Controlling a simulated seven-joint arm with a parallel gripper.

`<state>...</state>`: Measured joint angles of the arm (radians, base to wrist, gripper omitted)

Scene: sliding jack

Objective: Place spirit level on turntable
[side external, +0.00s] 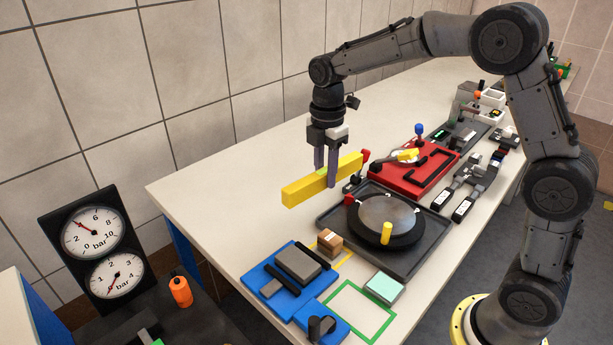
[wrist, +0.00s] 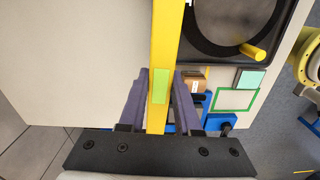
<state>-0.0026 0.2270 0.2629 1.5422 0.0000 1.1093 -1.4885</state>
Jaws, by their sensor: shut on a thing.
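The spirit level (side external: 302,189) is a long yellow bar with a pale green vial window. My gripper (side external: 327,182) is shut on it around its middle and holds it level above the table. In the wrist view the spirit level (wrist: 166,50) runs lengthwise between the fingers of my gripper (wrist: 160,95). The turntable (side external: 388,217) is a grey disc on a dark round base in a black tray, with a yellow peg on its near side and a red block at its left edge. It lies to the right of my gripper. The wrist view shows only part of the turntable (wrist: 233,20).
A small cardboard box (side external: 330,241) stands left of the black tray (side external: 430,254). A blue fixture (side external: 273,275) and a green square outline (side external: 345,292) lie at the near end. A red plate (side external: 413,178) with a handle sits behind the tray. The table's left side is clear.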

